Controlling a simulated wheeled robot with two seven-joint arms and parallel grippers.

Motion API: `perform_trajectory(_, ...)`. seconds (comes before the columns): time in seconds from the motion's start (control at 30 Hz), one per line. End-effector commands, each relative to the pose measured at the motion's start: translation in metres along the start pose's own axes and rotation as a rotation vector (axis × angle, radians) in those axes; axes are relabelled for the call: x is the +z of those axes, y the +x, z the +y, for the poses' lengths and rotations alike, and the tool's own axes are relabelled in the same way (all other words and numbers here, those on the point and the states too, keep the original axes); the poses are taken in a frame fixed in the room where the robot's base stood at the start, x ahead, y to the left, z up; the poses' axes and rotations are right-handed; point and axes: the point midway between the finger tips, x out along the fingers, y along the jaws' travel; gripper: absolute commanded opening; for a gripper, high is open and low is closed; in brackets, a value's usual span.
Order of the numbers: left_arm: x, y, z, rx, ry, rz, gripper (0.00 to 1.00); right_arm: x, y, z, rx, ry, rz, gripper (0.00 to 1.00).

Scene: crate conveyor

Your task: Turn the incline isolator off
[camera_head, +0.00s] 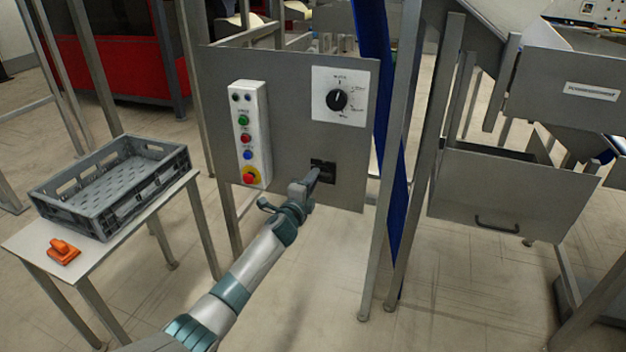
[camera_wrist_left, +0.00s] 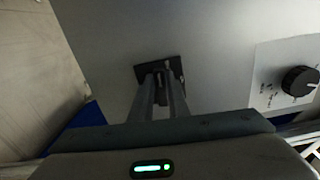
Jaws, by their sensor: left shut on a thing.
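The incline isolator (camera_head: 328,168) is a small black switch low on the grey control panel (camera_head: 290,130), below the rotary dial. My left gripper (camera_head: 314,178) reaches it from the front, its fingertips at the switch. In the left wrist view the black isolator plate (camera_wrist_left: 142,72) sits straight ahead, and the left gripper's two fingers (camera_wrist_left: 162,90) are shut on its handle. The fingers hide most of the handle, so I cannot tell its position clearly. My right gripper does not show.
A white button box (camera_head: 249,135) with a red and yellow emergency stop is left of the isolator. A black dial (camera_head: 337,100) is above. A grey crate (camera_head: 110,215) and an orange object (camera_head: 63,252) rest on the left table. A drawer (camera_head: 505,200) is at right.

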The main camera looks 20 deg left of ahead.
Motion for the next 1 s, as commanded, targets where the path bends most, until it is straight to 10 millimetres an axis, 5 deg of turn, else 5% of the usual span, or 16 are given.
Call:
perform_trajectory(0.6, 0.0004, -0.0004, 0.0027, 0.003, -0.061, -0.001, 0.0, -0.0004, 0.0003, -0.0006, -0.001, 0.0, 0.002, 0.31)
perform_trajectory(0.63, 0.0004, -0.0004, 0.0027, 0.003, -0.061, -0.001, 0.2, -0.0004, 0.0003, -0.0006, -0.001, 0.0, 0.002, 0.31)
perform_trajectory(0.7, 0.0004, -0.0004, 0.0026, 0.002, -0.061, -0.001, 0.34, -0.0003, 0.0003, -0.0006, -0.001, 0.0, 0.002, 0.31)
perform_trajectory(1.0, 0.0002, -0.0004, 0.0016, 0.001, -0.06, 0.0, 0.34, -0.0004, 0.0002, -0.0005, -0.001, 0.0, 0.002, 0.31)
